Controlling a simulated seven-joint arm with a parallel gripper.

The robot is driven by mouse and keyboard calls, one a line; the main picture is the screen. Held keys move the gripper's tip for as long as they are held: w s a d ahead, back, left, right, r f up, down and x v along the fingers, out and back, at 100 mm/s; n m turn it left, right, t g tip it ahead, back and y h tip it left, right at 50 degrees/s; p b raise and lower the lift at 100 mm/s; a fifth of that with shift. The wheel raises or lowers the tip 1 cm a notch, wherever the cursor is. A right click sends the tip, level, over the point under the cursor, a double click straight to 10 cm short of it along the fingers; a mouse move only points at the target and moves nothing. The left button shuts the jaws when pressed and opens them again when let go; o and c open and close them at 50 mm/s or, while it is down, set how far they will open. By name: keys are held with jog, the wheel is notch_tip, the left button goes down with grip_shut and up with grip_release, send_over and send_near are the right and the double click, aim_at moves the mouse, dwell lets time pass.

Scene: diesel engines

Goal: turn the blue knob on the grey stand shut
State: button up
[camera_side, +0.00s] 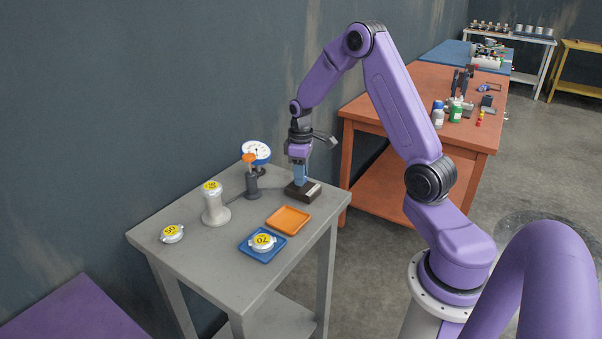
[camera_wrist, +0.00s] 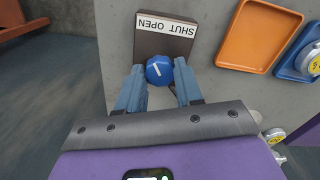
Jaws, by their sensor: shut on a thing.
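The blue knob (camera_wrist: 158,70) sits at the edge of a dark block (camera_wrist: 146,45), which also shows in the side view (camera_side: 293,191), on the grey stand (camera_side: 190,268). A white plate (camera_wrist: 166,24) on the block reads SHUT and OPEN, upside down in the wrist view. The knob has a short slanting white mark on top. My gripper (camera_wrist: 159,72) reaches down over the block, its blue fingers shut on the knob from two sides. In the side view my gripper (camera_side: 300,178) hides the knob.
An orange tray (camera_side: 272,217) and a blue tray (camera_side: 246,248) holding a weight marked 70 (camera_side: 263,243) lie nearby. A gauge (camera_side: 257,151), an orange-topped post (camera_side: 252,185), a white pedestal (camera_side: 215,209) and a weight marked 50 (camera_side: 171,234) stand further left.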

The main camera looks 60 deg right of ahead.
jog(key=m, duration=1.1)
jog(key=shift+m, duration=2.1)
jog(key=o, duration=1)
jog(key=shift+o, duration=0.2)
notch_tip(320, 180, up, 18)
jog(key=shift+f, duration=0.25)
jog(key=shift+a, duration=0.1)
